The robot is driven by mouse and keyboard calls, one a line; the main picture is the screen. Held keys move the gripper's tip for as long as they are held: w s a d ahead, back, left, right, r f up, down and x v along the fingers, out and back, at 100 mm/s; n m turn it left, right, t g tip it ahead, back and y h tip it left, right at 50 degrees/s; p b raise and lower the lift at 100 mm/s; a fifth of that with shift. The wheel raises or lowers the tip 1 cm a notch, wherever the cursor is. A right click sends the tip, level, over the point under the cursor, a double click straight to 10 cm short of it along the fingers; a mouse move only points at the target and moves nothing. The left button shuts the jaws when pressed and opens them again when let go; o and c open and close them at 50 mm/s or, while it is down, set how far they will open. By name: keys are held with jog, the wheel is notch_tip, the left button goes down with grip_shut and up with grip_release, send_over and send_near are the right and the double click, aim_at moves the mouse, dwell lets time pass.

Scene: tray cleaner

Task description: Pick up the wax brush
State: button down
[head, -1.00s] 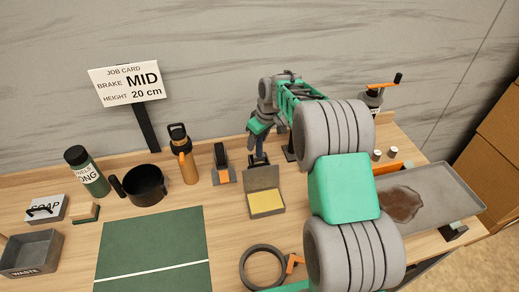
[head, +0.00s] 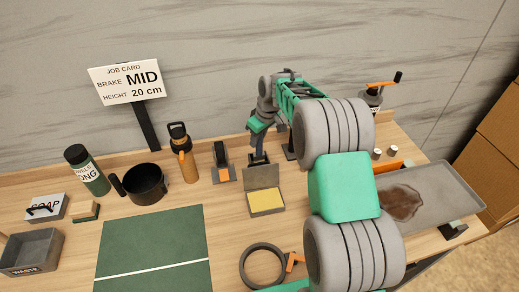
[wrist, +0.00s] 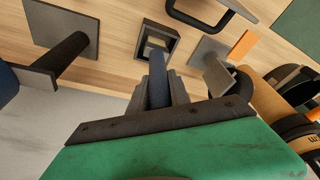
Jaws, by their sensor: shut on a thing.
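The wax brush shows in the wrist view as a dark blue handle (wrist: 158,88) between the two dark fingers of my gripper (wrist: 160,84). My gripper is shut on this handle. The handle's far end meets a small dark square holder (wrist: 142,42) with a pale part inside; whether the brush is still seated in it or just above it, I cannot tell. In the head view my gripper (head: 258,142) points down over the holder (head: 258,161) near the back of the bench, and the fingers largely hide the brush.
A grey box with a yellow pad (head: 266,201) stands just in front. A grey stand with an orange part (head: 222,170) and an orange-brown bottle (head: 188,166) are to the left. A dark post on a plate (wrist: 62,56) is close by. A grey tray (head: 440,190) lies right.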

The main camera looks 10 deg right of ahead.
jog(key=shift+r, duration=0.1)
notch_tip(320, 180, up, 10)
jog(key=shift+f+b, duration=0.1)
jog(key=shift+b, duration=0.6)
dwell(1.6)
